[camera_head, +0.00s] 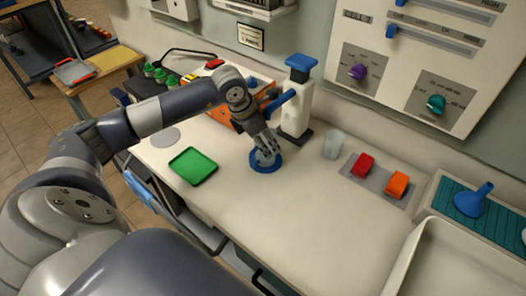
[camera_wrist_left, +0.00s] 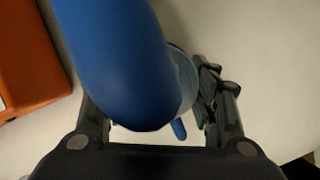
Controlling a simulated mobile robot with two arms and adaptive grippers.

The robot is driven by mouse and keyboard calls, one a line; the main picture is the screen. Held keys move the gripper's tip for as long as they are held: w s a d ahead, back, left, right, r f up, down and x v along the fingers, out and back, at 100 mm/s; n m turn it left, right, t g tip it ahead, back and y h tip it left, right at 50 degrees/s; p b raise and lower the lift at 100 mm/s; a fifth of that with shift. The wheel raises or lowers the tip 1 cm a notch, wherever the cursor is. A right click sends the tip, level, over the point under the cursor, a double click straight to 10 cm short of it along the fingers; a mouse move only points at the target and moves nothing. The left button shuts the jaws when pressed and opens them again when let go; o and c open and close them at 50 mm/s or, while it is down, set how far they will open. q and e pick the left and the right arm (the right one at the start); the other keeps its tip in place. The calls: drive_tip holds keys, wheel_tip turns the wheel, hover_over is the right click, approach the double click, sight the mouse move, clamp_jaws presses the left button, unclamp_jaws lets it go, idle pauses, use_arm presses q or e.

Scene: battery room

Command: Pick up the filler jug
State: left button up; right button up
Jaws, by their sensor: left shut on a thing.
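In the left wrist view a pale blue-grey part of the jug (camera_wrist_left: 186,80) shows between the fingers. A large blue spout (camera_wrist_left: 120,65) close to the camera hides most of it and the left fingertip. My right gripper is in neither view.
A white dispenser (camera_head: 296,108) with blue top and spout stands close behind my left gripper. An orange box (camera_head: 222,117) is to its left, a green tray (camera_head: 193,166) nearer. A clear cup (camera_head: 333,145) stands right. The front middle counter is clear.

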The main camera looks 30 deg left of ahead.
use_arm(q)
drive_tip(key=shift+w+r, duration=0.1)
drive_tip(key=shift+r, duration=0.05)
drive_tip(key=s+d+r+b, duration=0.1)
drive_tip(key=s+b, duration=0.3)
drive_tip(key=s, duration=0.4)
drive_tip(key=s+r+b, duration=0.3)
drive_tip(key=s+b, duration=0.1)
drive_tip(key=s, duration=0.3)
drive_tip(key=shift+s+d+r, duration=0.35)
drive_tip(key=shift+d, duration=0.05)
idle(0.5)
drive_tip(key=shift+s, duration=0.15)
idle(0.3)
